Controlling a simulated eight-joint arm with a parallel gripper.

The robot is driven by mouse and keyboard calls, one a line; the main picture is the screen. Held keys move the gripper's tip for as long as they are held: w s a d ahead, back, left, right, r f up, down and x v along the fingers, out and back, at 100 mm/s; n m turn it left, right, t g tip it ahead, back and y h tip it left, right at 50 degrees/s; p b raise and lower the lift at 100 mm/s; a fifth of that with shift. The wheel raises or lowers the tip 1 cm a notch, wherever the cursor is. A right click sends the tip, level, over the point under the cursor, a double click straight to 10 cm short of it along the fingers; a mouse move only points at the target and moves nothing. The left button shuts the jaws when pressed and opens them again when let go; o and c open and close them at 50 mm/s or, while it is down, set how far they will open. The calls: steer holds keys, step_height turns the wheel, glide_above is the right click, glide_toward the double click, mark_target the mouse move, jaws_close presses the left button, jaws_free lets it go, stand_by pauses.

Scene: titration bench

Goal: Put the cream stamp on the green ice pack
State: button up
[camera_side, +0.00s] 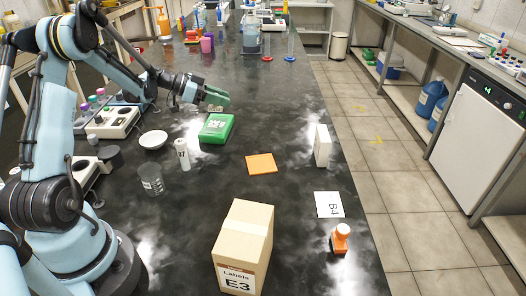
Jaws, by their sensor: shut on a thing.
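The green ice pack (217,128) lies flat on the black bench, left of the middle, with pale print on its top. My gripper (216,98), with green fingertips, is just above and behind the ice pack. It is shut on a small pale thing, which I take for the cream stamp; the fingers hide most of it and its outline is too small to read. I cannot tell whether it touches the pack. No other cream stamp shows on the bench.
An orange stamp (340,240), a B4 card (328,205), an E3 labels box (243,248), an orange sheet (261,164) and a white block (322,146) stand to the front and right. A white bottle (182,154), beaker (151,180) and white dish (153,140) are left.

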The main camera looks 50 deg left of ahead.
mark_target(221, 110)
steer(key=shift+a+f, duration=0.1)
steer(key=shift+f, duration=2)
steer(key=shift+f, duration=0.15)
steer(key=o, duration=1)
steer(key=shift+o, duration=0.2)
